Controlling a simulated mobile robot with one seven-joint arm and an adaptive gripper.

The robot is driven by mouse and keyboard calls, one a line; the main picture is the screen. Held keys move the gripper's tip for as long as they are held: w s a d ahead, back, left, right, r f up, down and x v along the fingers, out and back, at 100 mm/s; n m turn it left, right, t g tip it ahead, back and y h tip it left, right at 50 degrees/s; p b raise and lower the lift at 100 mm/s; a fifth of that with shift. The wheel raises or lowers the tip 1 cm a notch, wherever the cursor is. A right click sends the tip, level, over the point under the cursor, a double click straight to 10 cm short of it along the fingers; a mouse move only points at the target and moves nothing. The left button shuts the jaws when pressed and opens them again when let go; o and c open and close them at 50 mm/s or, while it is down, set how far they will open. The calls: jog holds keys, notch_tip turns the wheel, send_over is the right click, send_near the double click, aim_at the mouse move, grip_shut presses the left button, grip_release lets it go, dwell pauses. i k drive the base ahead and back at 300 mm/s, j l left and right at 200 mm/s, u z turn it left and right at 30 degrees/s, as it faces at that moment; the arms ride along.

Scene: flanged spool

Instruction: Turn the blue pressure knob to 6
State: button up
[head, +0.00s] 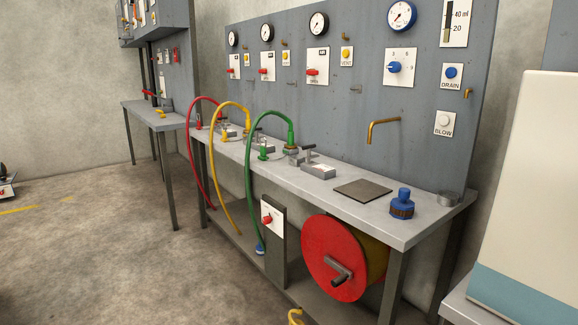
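The blue pressure knob (394,67) sits on a white square plate (400,60) on the grey upright panel. Small marks, among them what looks like a 3 and a 6, stand around the knob. They are too small to tell which one the knob points at. My gripper is not in the head view, and nothing is seen touching the knob.
The bench (330,205) under the panel carries a dark flat plate (363,190), a blue-topped fitting (402,203) and arching hoses. A curved brass pipe (383,130) juts out below the knob. A red-flanged spool (333,258) is underneath. A white cabinet (535,190) stands at right; floor at left is open.

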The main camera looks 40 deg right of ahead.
aim_at(394, 67)
jog(key=z, duration=1.65)
jog(key=i+j, duration=0.15)
jog(key=i, duration=0.2)
jog(key=i+j+z, duration=0.1)
jog(key=i, duration=0.25)
jog(key=i+j, duration=0.2)
jog(key=i, duration=0.2)
